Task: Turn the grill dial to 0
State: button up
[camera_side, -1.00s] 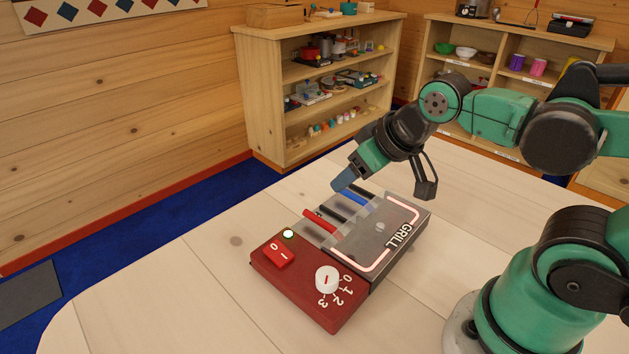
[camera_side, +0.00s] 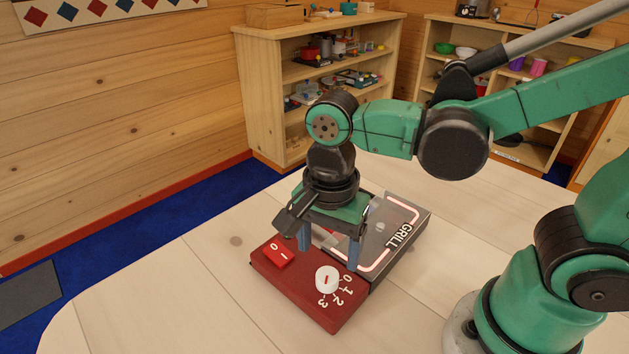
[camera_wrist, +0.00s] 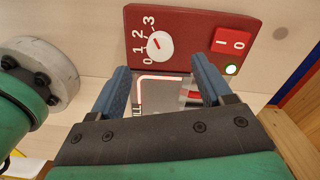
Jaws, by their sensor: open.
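The grill dial (camera_side: 327,280) is a white round knob with a short red mark, on the grill's red control panel (camera_side: 313,300). The numbers 0 to 3 curve around one side of it. In the wrist view the dial (camera_wrist: 160,46) has its mark slanting to the upper left, roughly towards the 1 and 2; I cannot tell the exact setting. My gripper (camera_side: 329,246) points down, open and empty, above the grill just behind the dial. In the wrist view the two blue fingers (camera_wrist: 160,66) stand apart, with the dial beyond their tips. Nothing touches the dial.
The metal grill top (camera_side: 402,244) lies behind the panel. The pale table (camera_side: 180,300) is clear in front and left.

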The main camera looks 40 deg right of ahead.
aim_at(328, 275)
jog(key=shift+f, duration=2.6)
grip_shut()
